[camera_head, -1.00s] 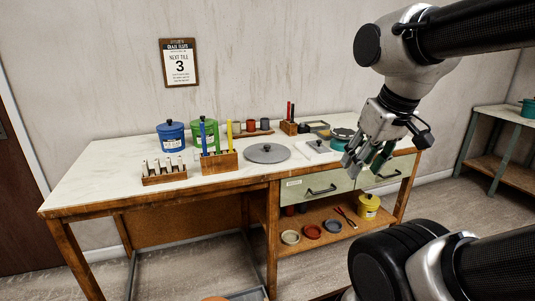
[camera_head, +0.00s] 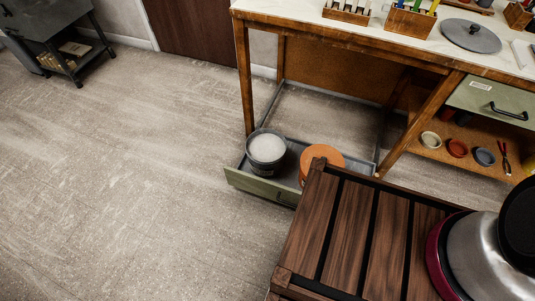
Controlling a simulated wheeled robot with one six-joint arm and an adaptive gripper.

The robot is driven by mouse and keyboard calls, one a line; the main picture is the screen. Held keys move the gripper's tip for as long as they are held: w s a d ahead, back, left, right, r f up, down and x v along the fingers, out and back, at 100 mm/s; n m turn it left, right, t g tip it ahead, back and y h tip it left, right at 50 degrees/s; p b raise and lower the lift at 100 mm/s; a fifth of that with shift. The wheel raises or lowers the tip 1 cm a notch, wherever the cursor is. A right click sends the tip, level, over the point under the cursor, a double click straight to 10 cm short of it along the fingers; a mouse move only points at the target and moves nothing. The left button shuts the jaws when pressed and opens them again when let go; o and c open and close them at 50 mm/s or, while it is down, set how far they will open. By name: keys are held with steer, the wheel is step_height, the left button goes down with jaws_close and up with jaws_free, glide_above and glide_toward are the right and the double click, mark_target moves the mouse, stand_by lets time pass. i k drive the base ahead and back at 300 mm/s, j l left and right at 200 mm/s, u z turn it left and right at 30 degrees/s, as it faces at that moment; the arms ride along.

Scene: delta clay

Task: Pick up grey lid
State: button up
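A round grey lid (camera_head: 471,36) with a dark knob lies flat on the white tabletop at the upper right. It lies to the right of a wooden block holding coloured upright tools and near the table's front edge. Nothing covers the lid. My gripper is not in view, so its state and its distance from the lid do not show.
A green-fronted low drawer (camera_head: 253,187) stands out near the floor, holding a grey tub (camera_head: 266,147) with white contents and an orange round container (camera_head: 321,157). Wooden racks (camera_head: 408,21) stand on the worktable. Small bowls (camera_head: 457,148) sit on its shelf.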

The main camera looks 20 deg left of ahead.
mark_target(470, 36)
steer(key=i+l+u, duration=0.15)
steer(key=l+u, duration=0.15)
steer(key=l, duration=0.6)
steer(key=l+u, duration=0.35)
steer(key=l, duration=0.55)
steer(key=i+l+u, duration=0.1)
steer(key=l+u, duration=0.25)
steer(key=l, duration=0.3)
steer(key=l+u, duration=0.35)
steer(key=l, duration=0.35)
steer(key=i+l+u, duration=0.1)
steer(key=i+l, duration=0.2)
steer(key=l, duration=0.2)
steer(key=u, duration=0.05)
